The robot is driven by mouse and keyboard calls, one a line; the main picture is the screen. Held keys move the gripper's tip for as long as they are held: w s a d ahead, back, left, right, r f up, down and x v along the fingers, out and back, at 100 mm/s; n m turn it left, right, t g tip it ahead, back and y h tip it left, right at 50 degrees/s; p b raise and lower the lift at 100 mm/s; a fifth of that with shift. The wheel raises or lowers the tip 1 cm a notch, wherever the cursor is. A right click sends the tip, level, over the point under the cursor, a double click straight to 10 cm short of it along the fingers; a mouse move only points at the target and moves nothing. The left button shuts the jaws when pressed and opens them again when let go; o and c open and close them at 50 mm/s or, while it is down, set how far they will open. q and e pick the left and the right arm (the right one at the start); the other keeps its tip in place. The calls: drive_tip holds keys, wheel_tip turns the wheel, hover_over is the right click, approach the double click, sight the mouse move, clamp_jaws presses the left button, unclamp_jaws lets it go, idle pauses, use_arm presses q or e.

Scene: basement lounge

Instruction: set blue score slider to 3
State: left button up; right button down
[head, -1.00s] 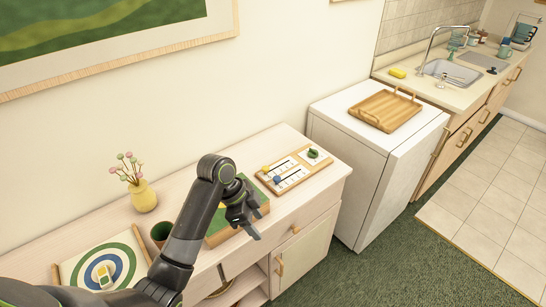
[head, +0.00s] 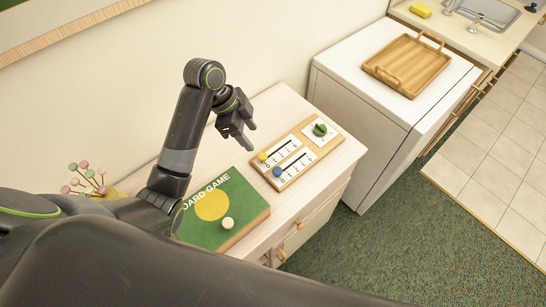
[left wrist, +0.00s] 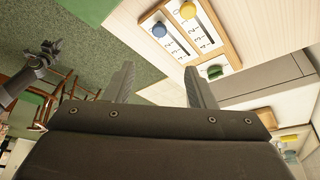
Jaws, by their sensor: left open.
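The wooden score board (head: 305,159) lies on the pale cabinet top, with two slotted tracks and printed numbers. The blue score slider (head: 277,171) is at the left end of the nearer track, by the low numbers. The yellow slider (head: 262,156) is at the left end of the other track. My left gripper (head: 250,137) is open and empty, above and left of the board, apart from the sliders. In the left wrist view the blue slider (left wrist: 159,30) shows beyond the open fingers (left wrist: 160,72). My right gripper (left wrist: 48,52) seems to show at that view's left; its jaw state is unclear.
A green knob (head: 320,129) sits on the board's right end. A white appliance with a wooden tray (head: 407,64) stands to the right.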

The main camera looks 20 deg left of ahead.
sight(277, 170)
use_arm(q)
drive_tip(key=x, duration=1.5)
drive_tip(key=shift+f+b, duration=0.3)
drive_tip(key=shift+f, duration=0.1)
drive_tip(key=shift+d+f, duration=0.25)
drive_tip(key=shift+f, duration=0.35)
use_arm(e)
drive_tip(key=shift+w+a+f, duration=0.25)
drive_tip(key=shift+w+f, duration=0.1)
drive_tip(key=shift+f, duration=0.05)
drive_tip(key=shift+d, duration=0.1)
use_arm(q)
clamp_jaws()
use_arm(e)
drive_tip(key=shift+d, duration=0.15)
